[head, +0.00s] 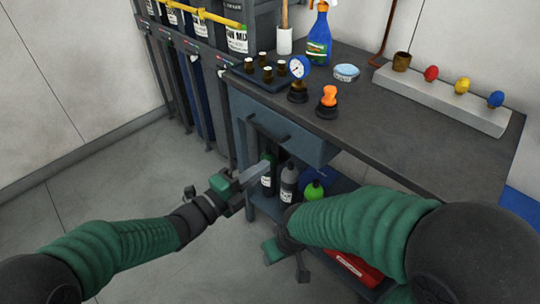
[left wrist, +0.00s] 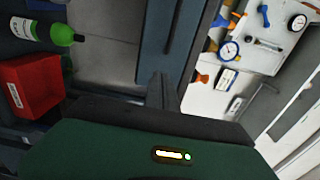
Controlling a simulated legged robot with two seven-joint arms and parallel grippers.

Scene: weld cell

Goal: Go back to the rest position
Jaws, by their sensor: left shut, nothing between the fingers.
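My left gripper (head: 262,168) is in front of the workbench, below its blue-grey drawer (head: 275,127), with its grey fingers together and nothing between them. In the left wrist view the shut fingers (left wrist: 160,88) point toward a long dark bar, which looks like the drawer handle; I cannot tell whether they touch it. My right arm reaches in from the right, low in front of the bench's lower shelf. Only parts of my right gripper show beneath its wrist, and its fingertips are not clear.
The bench top (head: 400,130) holds a blue spray bottle (head: 319,40), a gauge (head: 298,75), an orange-knobbed piece (head: 328,100) and a pale rack (head: 445,100). Bottles (head: 289,183) and a red box (head: 352,266) are low down, close to my arms. Gas cylinders stand behind; the left floor is clear.

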